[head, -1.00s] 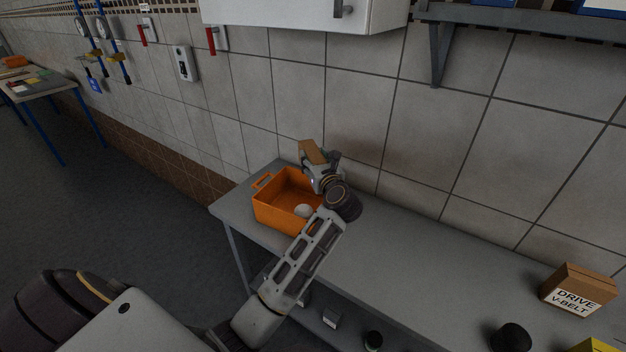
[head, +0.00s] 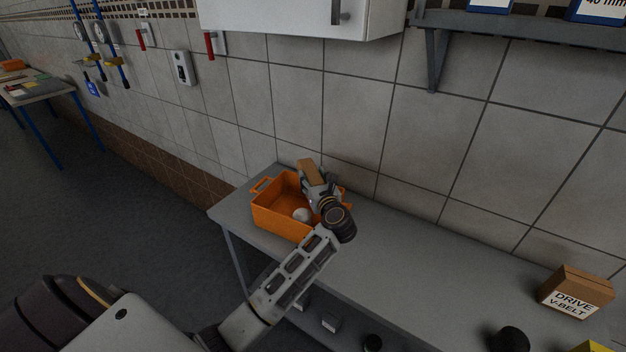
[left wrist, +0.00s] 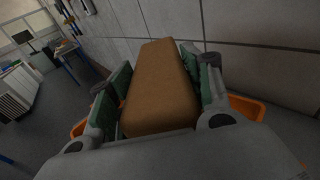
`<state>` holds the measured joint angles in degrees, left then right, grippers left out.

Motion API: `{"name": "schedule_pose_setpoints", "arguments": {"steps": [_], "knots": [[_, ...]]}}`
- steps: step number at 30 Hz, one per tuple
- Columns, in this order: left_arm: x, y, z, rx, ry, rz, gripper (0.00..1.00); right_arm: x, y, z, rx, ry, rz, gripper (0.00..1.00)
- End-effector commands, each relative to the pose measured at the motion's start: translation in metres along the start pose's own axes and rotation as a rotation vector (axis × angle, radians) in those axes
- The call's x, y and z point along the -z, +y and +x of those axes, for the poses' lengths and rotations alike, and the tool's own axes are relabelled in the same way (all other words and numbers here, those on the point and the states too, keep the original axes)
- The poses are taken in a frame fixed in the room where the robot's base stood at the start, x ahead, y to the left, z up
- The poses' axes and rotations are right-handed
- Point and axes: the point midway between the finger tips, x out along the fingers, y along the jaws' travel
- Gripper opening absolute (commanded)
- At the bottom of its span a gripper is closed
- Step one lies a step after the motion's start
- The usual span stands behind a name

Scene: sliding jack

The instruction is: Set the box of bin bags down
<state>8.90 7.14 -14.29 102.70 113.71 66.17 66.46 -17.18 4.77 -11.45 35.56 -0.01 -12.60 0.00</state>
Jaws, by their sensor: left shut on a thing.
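The box of bin bags (head: 311,172) is a plain brown oblong box in the head view. It also fills the middle of the left wrist view (left wrist: 160,85). My left gripper (head: 316,184) is shut on it, with one green-padded finger on each long side. The gripper holds it over the far right part of an orange crate (head: 283,220) on the grey bench. Part of the crate is hidden behind my gripper, so I cannot tell whether the box touches it. My right gripper is not in view.
A whitish round thing (head: 301,214) lies in the crate. The bench (head: 400,260) is bare right of the crate. A DRIVE V-BELT box (head: 575,291) and a dark round object (head: 509,339) stand at the right. The tiled wall runs close behind, with a white cabinet (head: 300,15) above.

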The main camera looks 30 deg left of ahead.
Motion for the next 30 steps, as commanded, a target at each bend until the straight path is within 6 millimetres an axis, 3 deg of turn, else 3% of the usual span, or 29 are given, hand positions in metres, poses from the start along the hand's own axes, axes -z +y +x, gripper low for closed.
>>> {"name": "schedule_pose_setpoints", "arguments": {"steps": [30], "knots": [[0.015, 0.000, 0.001, 0.001, -0.001, -0.002, 0.11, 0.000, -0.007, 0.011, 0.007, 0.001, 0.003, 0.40]]}}
